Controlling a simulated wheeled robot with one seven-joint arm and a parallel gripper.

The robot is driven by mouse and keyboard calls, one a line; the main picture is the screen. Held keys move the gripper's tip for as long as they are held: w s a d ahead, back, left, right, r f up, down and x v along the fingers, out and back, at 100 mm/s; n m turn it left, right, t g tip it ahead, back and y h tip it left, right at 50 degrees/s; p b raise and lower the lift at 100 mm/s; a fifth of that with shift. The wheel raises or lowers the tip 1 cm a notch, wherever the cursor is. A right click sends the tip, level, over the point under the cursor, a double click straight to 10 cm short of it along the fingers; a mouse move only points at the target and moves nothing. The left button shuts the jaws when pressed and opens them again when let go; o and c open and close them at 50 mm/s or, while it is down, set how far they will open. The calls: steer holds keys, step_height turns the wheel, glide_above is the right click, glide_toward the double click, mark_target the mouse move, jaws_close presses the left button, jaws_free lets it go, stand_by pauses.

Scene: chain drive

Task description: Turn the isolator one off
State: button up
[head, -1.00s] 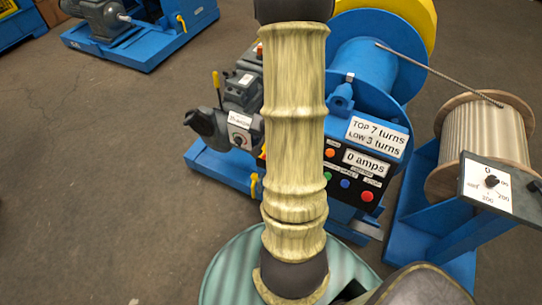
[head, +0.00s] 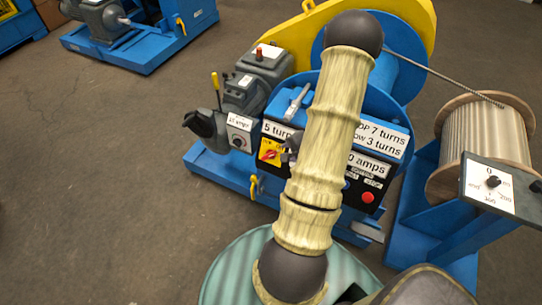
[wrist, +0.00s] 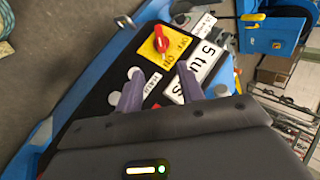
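A red rotary switch on a yellow plate (wrist: 161,40) is on the black control panel of the blue winch in the wrist view. The plate carries ON and OFF lettering; I cannot surely tell which its handle points to. It also shows at the panel's left end in the head view (head: 269,153). Whether it is isolator one is not readable. My gripper (wrist: 158,88) is open, its two fingers apart with nothing between them, short of the switch in the wrist view. In the head view my gripper (head: 289,147) is mostly hidden behind my arm, just right of the switch.
A "5 turns" label (wrist: 206,60) is beside the switch. A red button (head: 368,198) is at the panel's right end. A grey motor (head: 240,90) stands left of the panel. A rope drum (head: 483,140) and dial box (head: 490,188) are at right. Open floor lies at left.

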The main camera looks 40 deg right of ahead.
mark_target(271, 155)
steer(key=x, duration=1.6)
steer(key=shift+w, duration=0.1)
jaws_close()
